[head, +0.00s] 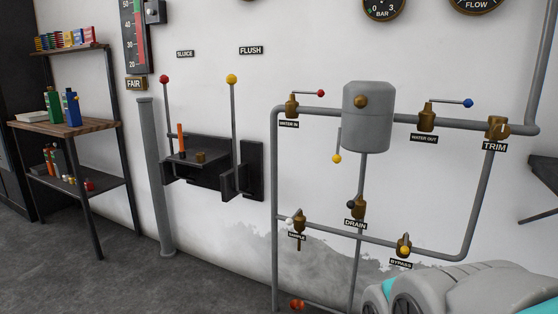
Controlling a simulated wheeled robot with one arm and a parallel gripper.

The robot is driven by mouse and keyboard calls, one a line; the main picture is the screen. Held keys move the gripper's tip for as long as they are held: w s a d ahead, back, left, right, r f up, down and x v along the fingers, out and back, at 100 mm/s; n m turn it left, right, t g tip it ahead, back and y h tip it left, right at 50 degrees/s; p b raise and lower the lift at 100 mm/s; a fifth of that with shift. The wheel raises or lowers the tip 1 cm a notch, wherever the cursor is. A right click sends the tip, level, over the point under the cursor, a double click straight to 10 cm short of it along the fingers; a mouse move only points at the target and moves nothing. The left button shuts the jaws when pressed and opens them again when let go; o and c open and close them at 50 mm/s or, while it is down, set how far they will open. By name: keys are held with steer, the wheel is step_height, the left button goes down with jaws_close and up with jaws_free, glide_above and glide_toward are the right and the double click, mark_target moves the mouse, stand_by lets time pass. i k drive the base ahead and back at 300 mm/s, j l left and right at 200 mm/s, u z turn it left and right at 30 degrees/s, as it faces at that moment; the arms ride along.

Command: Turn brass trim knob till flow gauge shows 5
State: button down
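The brass trim knob (497,127) is on the pipe at the right, above a black TRIM label (495,147). Its turned position cannot be told from this view. The flow gauge (477,5) is at the top right edge, a dark dial with a brass rim. Only its lower part with the word FLOW shows; its needle and reading are cut off by the top of the picture. My gripper is not in view, and nothing is seen touching the knob.
Left of the knob are the water out valve (427,117) with a blue-ended lever and a grey tank (367,118). The bypass valve (404,245) is lower. A dark bracket (537,218) juts in at right. A shelf (66,128) stands left; the floor before it is clear.

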mark_target(500, 131)
steer(key=z, duration=1.25)
